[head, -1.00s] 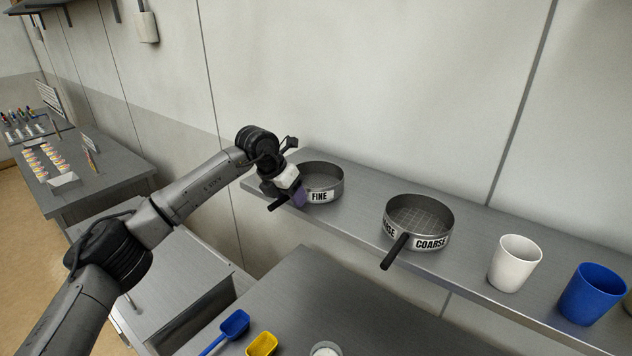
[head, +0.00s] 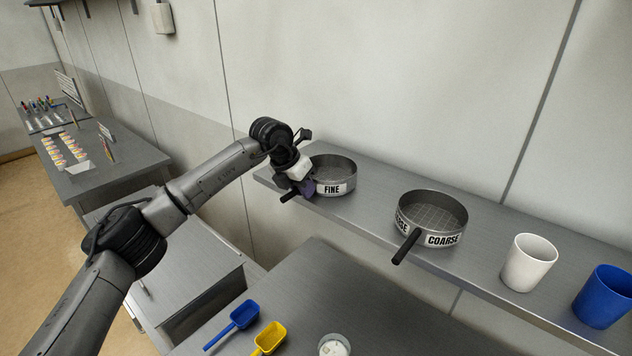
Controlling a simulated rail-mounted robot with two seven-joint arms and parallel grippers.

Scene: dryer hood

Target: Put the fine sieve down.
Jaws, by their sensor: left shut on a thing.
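The fine sieve (head: 334,176) is a round grey metal pan with a white FINE label and a dark handle. It is at the left end of the wall shelf (head: 375,198) and looks level, at or very close to the shelf top; I cannot tell whether it touches. My left gripper (head: 302,188) is shut on its handle, whose dark end (head: 288,196) sticks out past the fingers. The gripper hides the left part of the sieve. My right gripper is not in view.
The coarse sieve (head: 432,217) stands to the right on the same shelf, handle toward the front. A white cup (head: 529,263) and a blue cup (head: 602,297) stand further right. Below are a blue scoop (head: 243,315), a yellow scoop (head: 269,339) and a small white container (head: 334,346) on the bench.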

